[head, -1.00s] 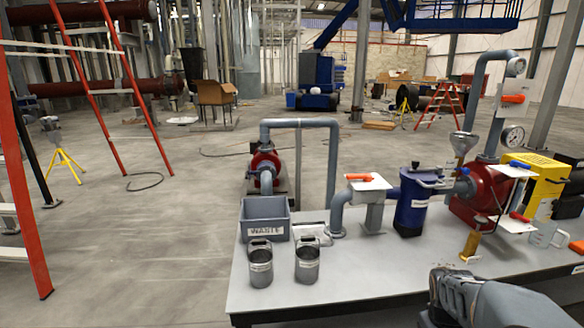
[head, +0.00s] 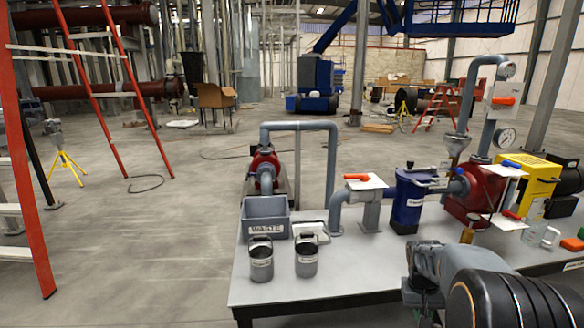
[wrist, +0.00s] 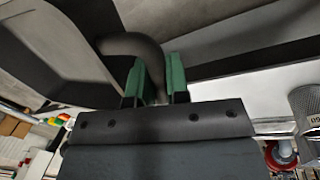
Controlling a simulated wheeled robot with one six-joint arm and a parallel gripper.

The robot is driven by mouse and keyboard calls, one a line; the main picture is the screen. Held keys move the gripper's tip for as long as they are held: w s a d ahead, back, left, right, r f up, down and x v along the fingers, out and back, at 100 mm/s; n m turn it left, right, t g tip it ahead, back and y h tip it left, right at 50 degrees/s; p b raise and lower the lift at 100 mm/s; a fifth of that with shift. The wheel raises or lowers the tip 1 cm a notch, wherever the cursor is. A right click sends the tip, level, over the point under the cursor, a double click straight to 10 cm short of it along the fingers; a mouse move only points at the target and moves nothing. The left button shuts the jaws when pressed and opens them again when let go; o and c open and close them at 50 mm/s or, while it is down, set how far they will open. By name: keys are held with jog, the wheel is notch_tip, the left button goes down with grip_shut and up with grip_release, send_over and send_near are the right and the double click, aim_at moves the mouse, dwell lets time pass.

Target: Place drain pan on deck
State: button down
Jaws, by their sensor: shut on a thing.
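My gripper shows in the wrist view with green fingertips (wrist: 160,78). It is shut on a dark, rounded, bent bar. The bar joins a large grey body with a dark inner area, which I take to be the drain pan (wrist: 62,38); only part of it shows. In the head view my wrist is at the lower right, in front of the table's near edge, and my fingers and the pan cannot be made out. The grey table top, likely the deck (head: 345,262), has a bare stretch at its front middle.
A blue canister (head: 408,200), a red pump (head: 472,192), an amber part (head: 468,233) and a clear jug (head: 550,237) stand along the back and right.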

jog(key=w+a+f+n, duration=0.1)
jog(key=w+a+f, duration=0.3)
jog(key=a+f, duration=0.4)
jog(key=w+a+f+n, duration=0.2)
jog(key=w+a+f, duration=0.3)
jog(key=a+f, duration=0.3)
jog(key=s+r+p, duration=0.4)
jog(key=r+p, duration=0.3)
jog(key=p, duration=0.2)
jog(key=s+r+p, duration=0.4)
jog(key=r+p, duration=0.4)
jog(key=p, duration=0.1)
jog(key=shift+s+a+r, duration=0.15)
jog(key=shift+s+r, duration=0.05)
jog(key=shift+w, duration=0.1)
